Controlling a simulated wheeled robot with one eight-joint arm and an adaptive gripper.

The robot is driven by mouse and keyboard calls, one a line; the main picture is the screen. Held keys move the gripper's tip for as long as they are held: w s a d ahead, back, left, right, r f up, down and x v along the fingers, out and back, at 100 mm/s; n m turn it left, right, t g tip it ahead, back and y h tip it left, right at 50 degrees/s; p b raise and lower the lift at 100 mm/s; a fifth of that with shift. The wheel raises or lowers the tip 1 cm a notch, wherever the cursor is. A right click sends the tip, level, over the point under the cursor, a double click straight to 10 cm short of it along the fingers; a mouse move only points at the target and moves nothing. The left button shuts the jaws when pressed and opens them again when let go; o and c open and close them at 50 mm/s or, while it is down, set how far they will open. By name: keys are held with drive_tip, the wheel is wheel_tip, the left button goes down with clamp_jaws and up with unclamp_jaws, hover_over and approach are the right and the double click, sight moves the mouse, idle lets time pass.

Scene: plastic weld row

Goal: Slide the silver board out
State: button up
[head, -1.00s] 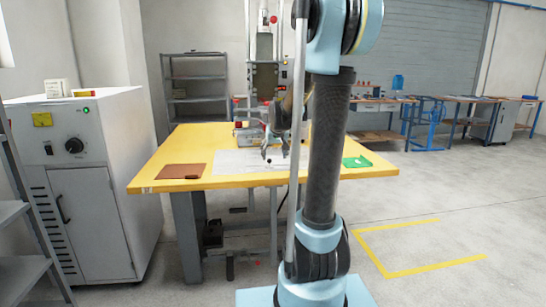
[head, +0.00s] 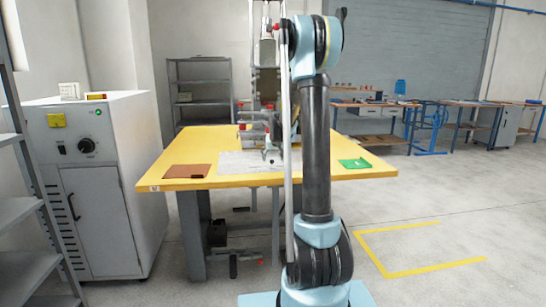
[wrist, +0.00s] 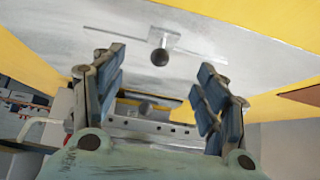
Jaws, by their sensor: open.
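The silver board (head: 238,163) lies flat on the yellow table in the head view, partly hidden by my arm. In the wrist view the board (wrist: 245,62) spreads across the upper part, with a dark round knob (wrist: 159,57) on a small metal bracket. My gripper (wrist: 162,62) is open and empty. Its two blue-padded fingers stand on either side of the knob in the picture; I cannot tell how far away the knob is. In the head view my gripper (head: 270,153) is low over the board, mostly hidden by my arm.
The yellow table (head: 222,181) carries a brown mat (head: 187,171) at left and a green piece (head: 355,163) at right. A tall press (head: 265,85) stands at its back. A grey cabinet (head: 100,180) is at left.

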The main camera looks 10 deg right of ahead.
sight(272, 161)
drive_tip(key=shift+x, duration=3.65)
drive_tip(key=shift+s, duration=0.1)
drive_tip(key=c, duration=1.2)
drive_tip(key=shift+c, duration=0.2)
drive_tip(key=shift+s, duration=0.15)
drive_tip(key=shift+s+d, duration=0.1)
drive_tip(key=shift+s, duration=1.3)
